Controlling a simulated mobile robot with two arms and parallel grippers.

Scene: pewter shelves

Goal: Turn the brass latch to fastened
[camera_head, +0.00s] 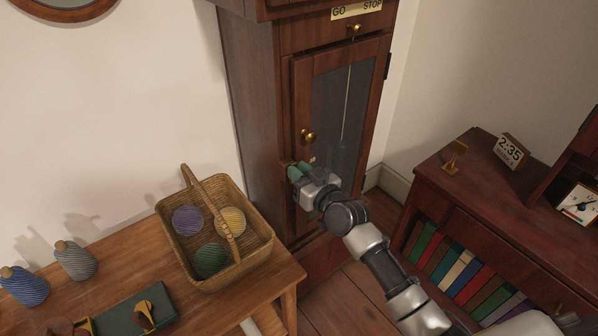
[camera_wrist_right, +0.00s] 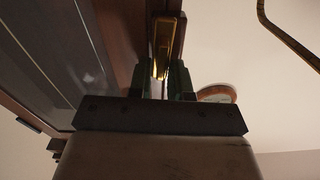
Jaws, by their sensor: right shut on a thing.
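A tall dark wooden cabinet (camera_head: 247,110) has a glass-paned door (camera_head: 345,105) with a round brass knob (camera_head: 309,136) at its left side. My right gripper (camera_head: 297,172) is at the door's left edge, just below the knob. In the right wrist view its green fingers (camera_wrist_right: 168,82) are closed around the lower end of a brass piece, the latch (camera_wrist_right: 163,38). The gripper hides most of the latch in the head view, and I cannot tell its setting. My left gripper is not in view.
A small brass fitting (camera_head: 355,30) sits under a GO/STOP plate (camera_head: 356,9) above the door. A wooden table (camera_head: 190,300) with a wicker basket (camera_head: 262,232) of yarn balls stands at left. A low bookcase (camera_head: 480,215) with a clock stands at right.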

